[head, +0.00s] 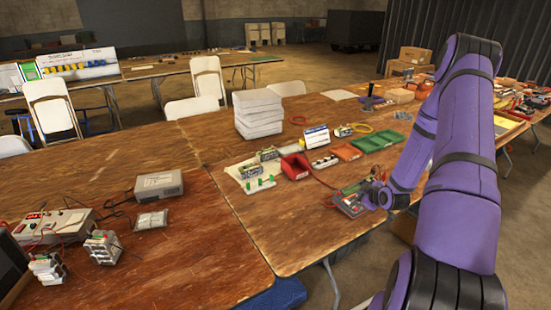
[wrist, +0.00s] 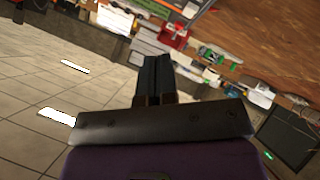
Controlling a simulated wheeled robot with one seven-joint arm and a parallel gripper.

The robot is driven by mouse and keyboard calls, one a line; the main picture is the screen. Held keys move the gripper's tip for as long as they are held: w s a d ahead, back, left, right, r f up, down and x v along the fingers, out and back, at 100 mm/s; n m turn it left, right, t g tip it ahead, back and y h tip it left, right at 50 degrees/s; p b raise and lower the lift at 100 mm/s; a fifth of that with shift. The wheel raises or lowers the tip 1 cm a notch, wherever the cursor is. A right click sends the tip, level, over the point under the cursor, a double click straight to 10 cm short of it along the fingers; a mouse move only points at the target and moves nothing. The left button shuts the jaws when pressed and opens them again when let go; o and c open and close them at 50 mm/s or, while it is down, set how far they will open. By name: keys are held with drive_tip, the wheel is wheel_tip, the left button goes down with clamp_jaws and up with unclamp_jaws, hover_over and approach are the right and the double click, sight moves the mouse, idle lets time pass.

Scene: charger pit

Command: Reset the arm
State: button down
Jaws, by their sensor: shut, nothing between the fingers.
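My purple arm rises along the right side of the head view, bends at the top and comes down toward the table's front right edge. My gripper (head: 374,194) is small and dark there, in front of or over a dark grey device with red on it (head: 349,204); I cannot tell whether they touch. In the wrist view the two dark fingers of my gripper (wrist: 153,72) are together, with nothing between them.
The wooden table (head: 215,262) holds red (head: 295,167), orange (head: 346,152) and green (head: 376,142) trays, a white stack (head: 258,113), a grey box (head: 158,185) and a wired instrument (head: 52,226). White folding chairs (head: 52,108) stand behind. The table's front middle is clear.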

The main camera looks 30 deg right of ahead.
drive_tip(key=a+r+m+g, duration=0.1)
drive_tip(key=a+r, duration=0.5)
drive_tip(key=r, duration=0.4)
drive_tip(key=a+r+m+g, duration=0.15)
drive_tip(key=a+r, duration=0.35)
drive_tip(key=r, duration=0.6)
drive_tip(key=a+r+g, duration=0.1)
drive_tip(key=a+r, duration=0.5)
drive_tip(key=r, duration=0.4)
drive_tip(key=s+a+r+m, duration=0.1)
drive_tip(key=s+a+r, duration=0.3)
drive_tip(key=s+a, duration=0.2)
drive_tip(key=s+a+r+m+g+y, duration=0.1)
drive_tip(key=s+a+r, duration=0.3)
drive_tip(key=s, duration=0.6)
drive_tip(key=s+a+r+m+g+y, duration=0.1)
drive_tip(key=s+a+r, duration=0.3)
drive_tip(key=s+a, duration=0.3)
drive_tip(key=shift+s+a+r, duration=0.35)
drive_tip(key=shift+s+r, duration=0.05)
drive_tip(key=shift+s, duration=0.7)
